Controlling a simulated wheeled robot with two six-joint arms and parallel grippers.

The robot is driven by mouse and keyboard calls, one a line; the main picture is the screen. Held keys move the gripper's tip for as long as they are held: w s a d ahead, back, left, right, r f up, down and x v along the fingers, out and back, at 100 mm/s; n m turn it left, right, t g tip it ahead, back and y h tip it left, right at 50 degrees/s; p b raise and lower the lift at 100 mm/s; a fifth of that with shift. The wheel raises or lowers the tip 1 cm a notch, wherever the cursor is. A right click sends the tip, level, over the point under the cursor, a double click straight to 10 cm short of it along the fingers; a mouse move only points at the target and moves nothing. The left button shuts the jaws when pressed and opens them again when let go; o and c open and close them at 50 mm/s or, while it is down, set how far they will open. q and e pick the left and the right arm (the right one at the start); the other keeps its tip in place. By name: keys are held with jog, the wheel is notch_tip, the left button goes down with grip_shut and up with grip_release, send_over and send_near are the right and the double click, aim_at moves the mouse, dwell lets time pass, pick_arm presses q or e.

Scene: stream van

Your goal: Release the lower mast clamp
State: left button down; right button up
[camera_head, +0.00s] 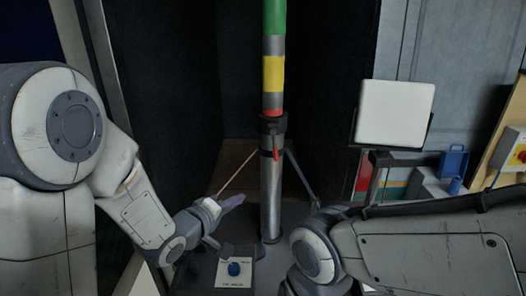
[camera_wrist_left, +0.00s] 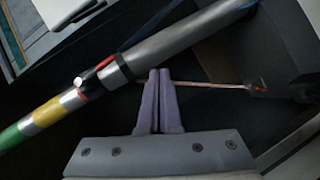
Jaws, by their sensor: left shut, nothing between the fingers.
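The mast (camera_head: 271,195) stands upright in the middle of the head view, a silver tube with green, yellow and red bands above. A black clamp collar (camera_head: 272,125) sits around it below the red band, with a red lever (camera_head: 276,153) hanging at its front. The collar also shows in the left wrist view (camera_wrist_left: 112,73), where the mast runs diagonally. My left gripper (camera_head: 240,200) is shut and empty, left of the mast and below the collar. In the left wrist view its purple fingers (camera_wrist_left: 159,73) are together, their tips near the mast tube. My right gripper is out of view.
A thin copper-coloured rod (camera_head: 236,172) slants behind my left gripper towards the mast. A white panel (camera_head: 394,112) and a blue container (camera_head: 454,162) are at the right. Dark walls flank the mast.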

aim_at(275, 146)
pick_arm(q)
notch_tip(275, 146, up, 6)
jog(key=a+n+t+h, duration=0.2)
jog(key=n+t+h, duration=0.1)
jog(key=n, duration=0.1)
jog(key=shift+a+f+p, duration=0.25)
jog(key=shift+a+p, duration=0.1)
jog(key=shift+p, duration=0.1)
jog(key=shift+w, duration=0.15)
jog(key=s+d+p+x, duration=0.1)
jog(key=p+x, duration=0.4)
jog(key=x, duration=0.7)
jog(key=shift+d+r+p, duration=0.25)
jog(key=shift+d+p, duration=0.15)
jog(key=shift+d, duration=0.5)
